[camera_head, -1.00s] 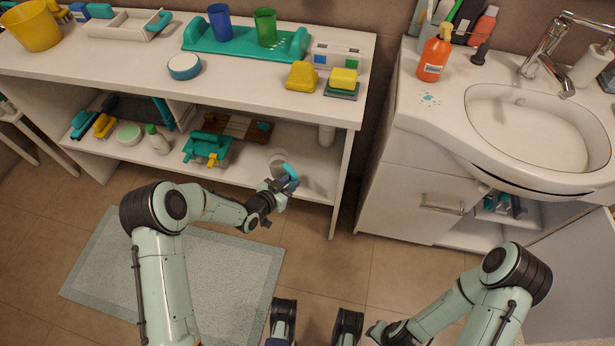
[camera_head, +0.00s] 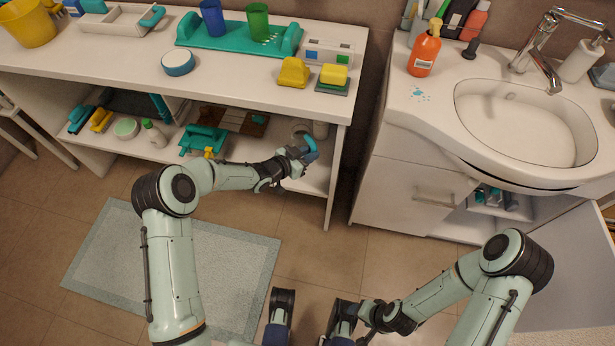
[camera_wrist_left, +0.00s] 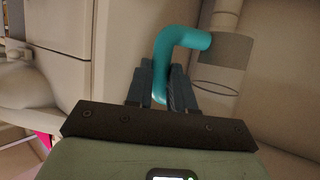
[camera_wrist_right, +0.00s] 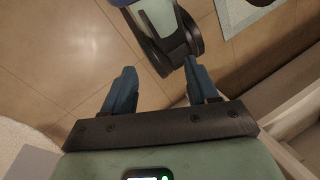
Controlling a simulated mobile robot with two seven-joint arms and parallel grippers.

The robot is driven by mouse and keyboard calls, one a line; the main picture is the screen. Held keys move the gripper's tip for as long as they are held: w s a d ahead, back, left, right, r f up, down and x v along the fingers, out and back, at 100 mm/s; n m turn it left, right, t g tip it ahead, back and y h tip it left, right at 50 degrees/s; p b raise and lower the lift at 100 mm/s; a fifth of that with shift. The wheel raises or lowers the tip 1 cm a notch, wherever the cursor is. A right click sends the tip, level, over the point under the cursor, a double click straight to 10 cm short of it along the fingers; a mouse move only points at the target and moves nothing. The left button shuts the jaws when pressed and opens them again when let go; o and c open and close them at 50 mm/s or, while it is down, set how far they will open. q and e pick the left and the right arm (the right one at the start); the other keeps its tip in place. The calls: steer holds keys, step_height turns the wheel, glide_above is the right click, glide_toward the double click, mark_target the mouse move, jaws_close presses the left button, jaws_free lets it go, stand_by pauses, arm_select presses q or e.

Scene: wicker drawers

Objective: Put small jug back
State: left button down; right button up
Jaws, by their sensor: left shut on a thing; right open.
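The small jug is pale with a teal handle. In the head view its body (camera_head: 299,127) shows just beyond the gripper, in front of the right end of the lower shelf (camera_head: 267,152). My left gripper (camera_head: 302,153) is shut on the teal handle (camera_head: 311,149). I cannot tell whether the jug touches the shelf. My right gripper (camera_wrist_right: 160,88) is open and empty above the floor.
A teal caddy (camera_head: 203,140) and a brown wooden tray (camera_head: 235,121) lie left on that shelf. The tabletop (camera_head: 230,75) overhangs it. The sink cabinet (camera_head: 400,185) stands to the right.

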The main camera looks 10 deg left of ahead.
arm_select(q)
step_height(320, 180, down, 17)
steer(key=b, duration=0.3)
arm_select(e)
steer(key=w+d+f+t+h, duration=0.1)
steer(key=w+d+f, duration=0.1)
steer(key=w+f, duration=0.2)
steer(key=shift+w+d+m+t, duration=0.3)
steer(key=shift+w+d, duration=0.05)
steer(key=shift+w, duration=0.4)
steer(key=shift+f, duration=0.15)
arm_select(q)
steer(key=shift+f, duration=0.15)
steer(key=c, duration=1)
jaws_free()
arm_select(e)
steer(key=shift+w+f, duration=0.1)
steer(key=shift+w, duration=0.05)
